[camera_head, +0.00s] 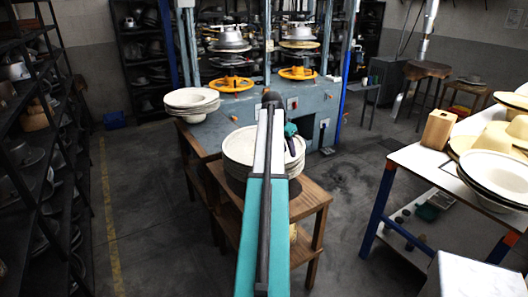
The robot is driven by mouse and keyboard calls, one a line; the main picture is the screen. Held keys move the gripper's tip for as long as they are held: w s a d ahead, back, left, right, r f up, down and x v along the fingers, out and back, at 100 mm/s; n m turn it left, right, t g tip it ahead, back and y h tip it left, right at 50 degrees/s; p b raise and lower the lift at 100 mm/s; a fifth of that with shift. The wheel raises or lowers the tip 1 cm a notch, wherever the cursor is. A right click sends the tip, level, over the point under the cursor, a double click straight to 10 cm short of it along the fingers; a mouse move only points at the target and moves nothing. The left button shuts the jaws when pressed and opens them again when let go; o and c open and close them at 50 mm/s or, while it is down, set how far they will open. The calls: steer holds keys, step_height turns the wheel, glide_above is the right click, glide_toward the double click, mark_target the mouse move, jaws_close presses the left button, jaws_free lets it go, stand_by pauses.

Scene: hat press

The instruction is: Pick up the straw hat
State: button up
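A stack of cream, wide-brimmed hats (240,147) sits on a wooden stand (312,197) in the middle of the view. Straw-coloured hats (497,137) lie on the white table at the right. I cannot tell which single hat is the straw hat. My teal and grey arm reaches forward over the stand and covers part of the hat stack. My gripper (292,146) is small and dark at the arm's far end, over the right side of the stack. Its fingers are not clear, and I cannot tell whether it touches a hat.
Another pile of white hats (191,100) stands behind, left of centre. The blue-grey press (318,112) with yellow handwheels is beyond the stand. A wooden block (438,129) stands on the right table (408,156). Dark shelves line the left. Floor is free between shelves and stand.

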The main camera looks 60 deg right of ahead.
mark_target(290, 162)
steer(key=shift+f, duration=0.1)
steer(key=shift+p+x, duration=1.3)
steer(key=shift+x, duration=1.2)
steer(key=shift+a, duration=0.1)
